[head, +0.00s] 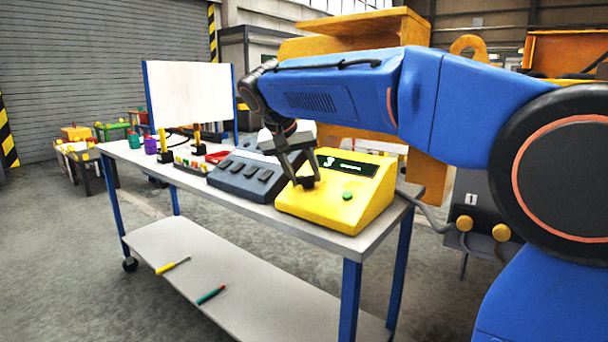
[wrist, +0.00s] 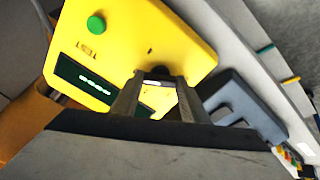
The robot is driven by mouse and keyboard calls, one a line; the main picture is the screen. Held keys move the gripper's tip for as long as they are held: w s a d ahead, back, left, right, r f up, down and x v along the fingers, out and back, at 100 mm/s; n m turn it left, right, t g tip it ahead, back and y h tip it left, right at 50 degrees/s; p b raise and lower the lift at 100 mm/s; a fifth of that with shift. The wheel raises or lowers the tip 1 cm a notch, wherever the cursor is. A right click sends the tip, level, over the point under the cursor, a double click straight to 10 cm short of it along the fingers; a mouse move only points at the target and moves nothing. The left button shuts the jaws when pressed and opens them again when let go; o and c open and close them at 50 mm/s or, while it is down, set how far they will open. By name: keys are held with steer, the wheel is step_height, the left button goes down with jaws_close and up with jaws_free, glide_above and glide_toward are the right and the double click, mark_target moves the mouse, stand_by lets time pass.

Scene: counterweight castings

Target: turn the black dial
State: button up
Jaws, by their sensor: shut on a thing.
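The black dial (head: 307,183) is on the sloped face of a yellow box (head: 343,212), below and left of its dark display (head: 346,166). My gripper (head: 305,180) reaches down to the box with its fingers on either side of the dial, shut on it. The fingers partly hide the dial in the head view. In the wrist view the gripper (wrist: 160,78) straddles the dial (wrist: 157,71), and only a little of its dark body shows between the fingers.
A green button (head: 347,196) is on the box, right of the dial. A dark grey unit with several keys (head: 247,176) stands close on its left. Further left on the table (head: 240,198) are a red tray (head: 217,157), joysticks and a white panel (head: 190,96).

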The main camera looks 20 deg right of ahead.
steer(key=o, duration=1.1)
steer(key=shift+c, duration=0.2)
steer(key=v, duration=1.7)
steer(key=shift+r, duration=0.2)
steer(key=shift+s+a, duration=0.1)
